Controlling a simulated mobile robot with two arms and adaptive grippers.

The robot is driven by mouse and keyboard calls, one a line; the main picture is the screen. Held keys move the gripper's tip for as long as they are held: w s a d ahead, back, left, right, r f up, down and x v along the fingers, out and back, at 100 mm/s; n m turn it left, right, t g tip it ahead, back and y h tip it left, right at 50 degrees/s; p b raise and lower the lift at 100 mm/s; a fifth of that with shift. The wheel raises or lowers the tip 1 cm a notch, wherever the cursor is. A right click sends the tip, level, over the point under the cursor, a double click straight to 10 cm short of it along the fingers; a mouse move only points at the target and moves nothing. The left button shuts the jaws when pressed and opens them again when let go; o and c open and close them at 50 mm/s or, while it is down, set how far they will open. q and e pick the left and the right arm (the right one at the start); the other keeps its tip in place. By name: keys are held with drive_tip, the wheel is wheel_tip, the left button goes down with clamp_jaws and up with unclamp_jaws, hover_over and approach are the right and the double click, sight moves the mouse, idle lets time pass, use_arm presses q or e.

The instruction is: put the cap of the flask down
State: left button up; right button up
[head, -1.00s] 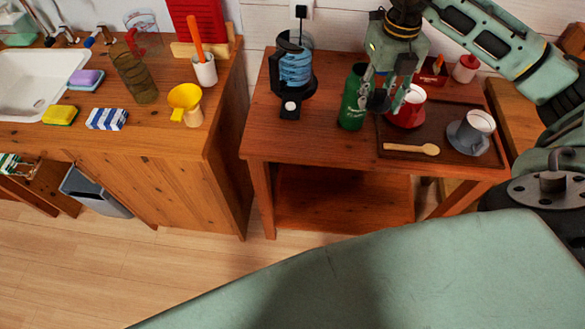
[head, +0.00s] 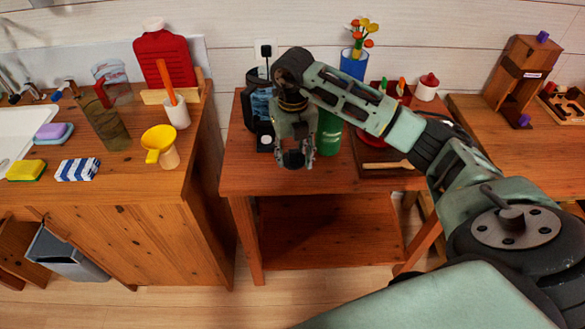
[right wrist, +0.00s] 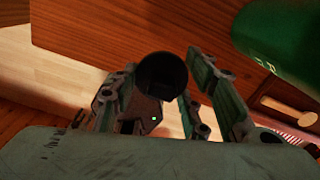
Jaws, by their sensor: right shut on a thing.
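The green flask (head: 328,134) stands upright on the small wooden table (head: 240,165), partly hidden behind my right arm. It also shows at the upper right of the right wrist view (right wrist: 285,40). My right gripper (head: 294,161) points down over the table, left of the flask and towards the front edge. It is shut on the dark round cap (right wrist: 162,72), which shows between the fingers in the right wrist view. In the head view the cap is hard to make out among the fingers. My left gripper is not in view.
A black coffee maker (head: 258,108) stands behind and left of the gripper. A dark tray (head: 378,171) with a wooden spoon (head: 388,165) lies right of the flask. Bare tabletop lies around the gripper, left of the flask. The front edge is close.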

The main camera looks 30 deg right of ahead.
sight(293, 165)
drive_tip(key=shift+f, duration=0.35)
wheel_tip(293, 165, down, 3)
drive_tip(key=b, duration=0.3)
drive_tip(key=shift+f, duration=0.3)
drive_tip(key=o, duration=1)
drive_tip(key=shift+o, duration=0.2)
